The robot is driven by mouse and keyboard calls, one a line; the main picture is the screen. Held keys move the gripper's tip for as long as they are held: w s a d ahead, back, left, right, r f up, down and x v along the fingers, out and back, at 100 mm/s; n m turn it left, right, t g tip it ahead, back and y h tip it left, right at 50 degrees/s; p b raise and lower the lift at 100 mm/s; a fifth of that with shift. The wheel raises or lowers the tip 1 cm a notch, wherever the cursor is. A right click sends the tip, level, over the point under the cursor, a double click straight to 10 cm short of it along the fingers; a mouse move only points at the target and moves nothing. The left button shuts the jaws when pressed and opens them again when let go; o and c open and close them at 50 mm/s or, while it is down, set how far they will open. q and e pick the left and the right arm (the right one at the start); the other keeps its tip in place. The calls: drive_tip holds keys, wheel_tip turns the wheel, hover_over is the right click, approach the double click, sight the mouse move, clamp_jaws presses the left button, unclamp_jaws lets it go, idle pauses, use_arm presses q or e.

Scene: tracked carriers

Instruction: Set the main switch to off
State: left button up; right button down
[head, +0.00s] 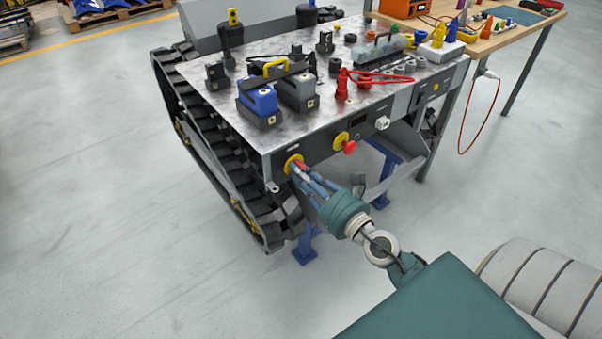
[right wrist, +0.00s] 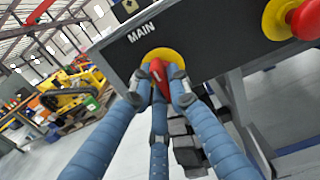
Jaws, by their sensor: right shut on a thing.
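The main switch (right wrist: 157,72) is a red knob on a round yellow plate (right wrist: 163,53), under the label MAIN on the dark front panel of the tracked carrier. In the head view the yellow plate (head: 292,161) is at the panel's left end, and the fingers partly hide the knob. My right gripper (head: 301,170) is at the switch, its blue fingers shut on the red knob; it also shows in the right wrist view (right wrist: 158,80). A small white mark shows on the knob, but I cannot tell its setting for sure. My left gripper is not in view.
A red mushroom button (head: 349,147) on a yellow plate sits right of the switch on the same panel. The carrier's metal top (head: 212,101) holds battery packs and several small parts. A black track (head: 215,150) runs along its left side. A wooden workbench (head: 500,38) stands behind right.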

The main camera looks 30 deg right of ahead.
drive_tip(key=shift+f, duration=0.1)
drive_tip(key=c, duration=1.7)
unclamp_jaws()
drive_tip(key=shift+o, duration=0.2)
drive_tip(key=shift+s, duration=0.15)
drive_tip(key=s+d, duration=0.1)
drive_tip(key=s, duration=1)
drive_tip(key=shift+s, duration=0.4)
